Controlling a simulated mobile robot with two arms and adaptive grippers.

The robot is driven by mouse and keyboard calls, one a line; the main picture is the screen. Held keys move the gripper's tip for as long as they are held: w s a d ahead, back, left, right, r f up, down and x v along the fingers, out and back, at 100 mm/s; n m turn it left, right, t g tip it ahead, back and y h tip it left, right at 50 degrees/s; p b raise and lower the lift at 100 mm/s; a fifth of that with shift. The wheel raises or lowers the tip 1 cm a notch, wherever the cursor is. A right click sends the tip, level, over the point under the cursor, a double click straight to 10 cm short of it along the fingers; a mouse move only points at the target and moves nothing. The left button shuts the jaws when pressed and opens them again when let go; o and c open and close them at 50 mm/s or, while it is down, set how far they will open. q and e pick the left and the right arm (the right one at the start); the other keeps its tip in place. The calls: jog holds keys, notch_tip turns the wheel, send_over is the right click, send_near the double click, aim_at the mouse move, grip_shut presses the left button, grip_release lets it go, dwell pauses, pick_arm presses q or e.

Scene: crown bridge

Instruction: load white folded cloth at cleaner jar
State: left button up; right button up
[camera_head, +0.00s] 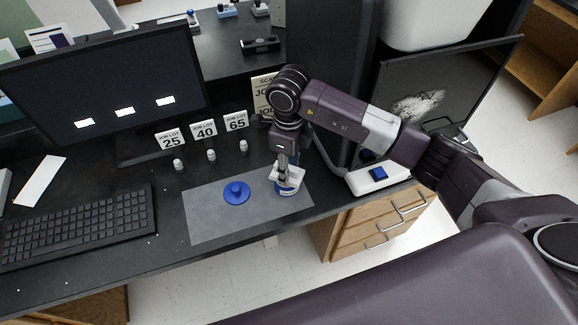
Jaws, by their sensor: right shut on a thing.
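My right gripper (284,168) points down over the right part of the grey mat and is shut on the white folded cloth (291,177). The cloth is at the top of the cleaner jar (288,190), a small white and blue jar standing on the mat. The cloth and fingers hide the jar's mouth, so I cannot tell whether the cloth is inside it or just over it. A round blue lid (236,191) with a knob lies on the mat, left of the jar and apart from it. My left gripper is not in view.
The grey mat (215,222) lies at the desk's front edge. Behind it stand small white vials (211,155) with job lot cards (204,130). A keyboard (80,225) and monitor (110,85) are at left. A white box with a blue top (357,181) stands right of the mat.

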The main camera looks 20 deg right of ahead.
dwell(0.4)
jog(key=shift+f+b, duration=0.45)
jog(key=shift+f, duration=0.05)
dwell(1.7)
jog(key=shift+r+p, duration=1.8)
jog(key=shift+r, duration=1.7)
